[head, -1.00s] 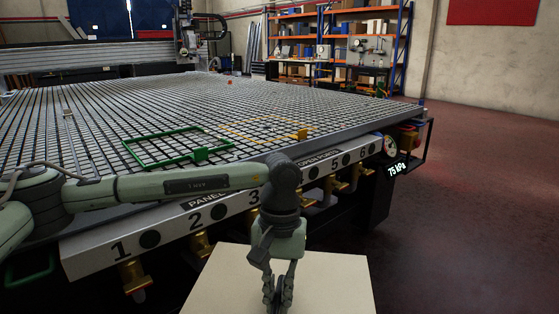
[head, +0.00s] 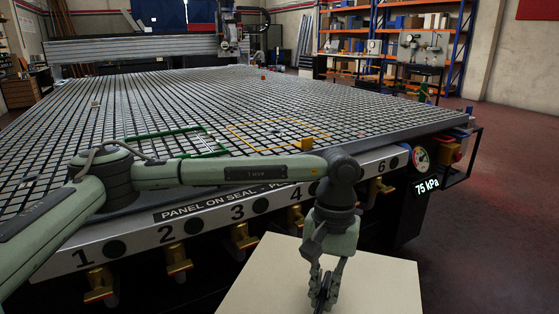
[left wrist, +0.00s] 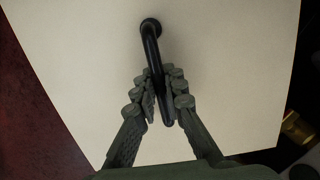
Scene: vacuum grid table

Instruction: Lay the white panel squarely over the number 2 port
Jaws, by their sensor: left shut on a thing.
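The white panel (head: 385,290) is pale and flat, with a black bar handle (left wrist: 152,45) on its face. It hangs in front of the table's near edge, lower right of centre in the head view, and fills most of the left wrist view. My left gripper (head: 323,295) is shut on the handle; its fingers (left wrist: 160,100) lie on both sides of the bar. The number 2 label (head: 166,233) is on the table's front rail, beside a dark round spot (head: 193,226). Nothing covers either. My right gripper is not in view.
The grid table (head: 300,100) carries a green frame (head: 205,130) and a yellow outline (head: 240,125). Brass valves (head: 177,262) stick out below the rail. A gauge (head: 420,157) and a 75 kPa display (head: 427,186) are at the right corner. Floor is clear to the right.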

